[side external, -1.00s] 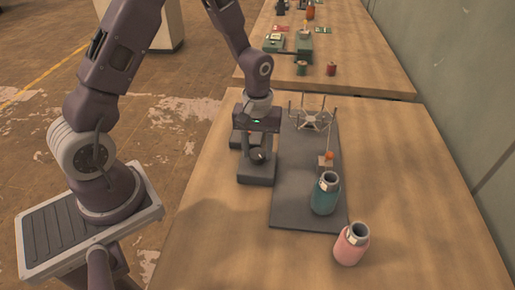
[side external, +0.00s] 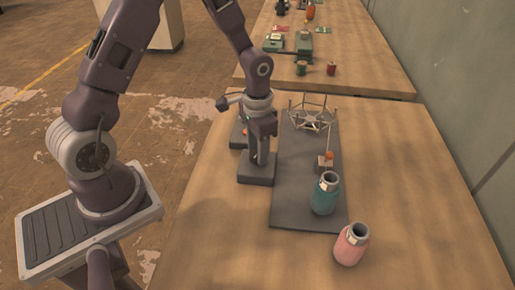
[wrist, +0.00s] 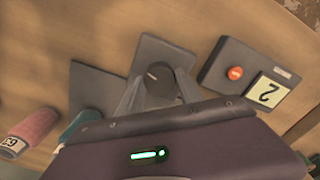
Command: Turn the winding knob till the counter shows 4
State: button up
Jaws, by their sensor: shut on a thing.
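The dark round winding knob (wrist: 158,76) stands on a grey base (wrist: 172,48), which also shows in the side view (side external: 256,179). My gripper (wrist: 157,92) points down with its fingers on both sides of the knob, shut on it. In the side view my gripper (side external: 259,158) hides the knob. The counter (wrist: 269,92) is a pale panel on a dark box (wrist: 212,76) right of the knob in the wrist view, and it reads 2. An orange-red button (wrist: 235,73) sits beside the panel.
A wire-frame reel (side external: 311,112) and a small block with an orange ball (side external: 329,156) stand on a long dark board (side external: 290,206). A teal bottle (side external: 325,194) stands on its near end. A pink bottle (side external: 351,244) stands on the table. The near-left tabletop is clear.

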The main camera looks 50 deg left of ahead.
jog(key=m, duration=0.5)
jog(key=shift+m, duration=0.3)
jog(key=m, duration=0.4)
jog(key=shift+m, duration=0.7)
jog(key=o, duration=1.4)
jog(key=shift+c, duration=0.2)
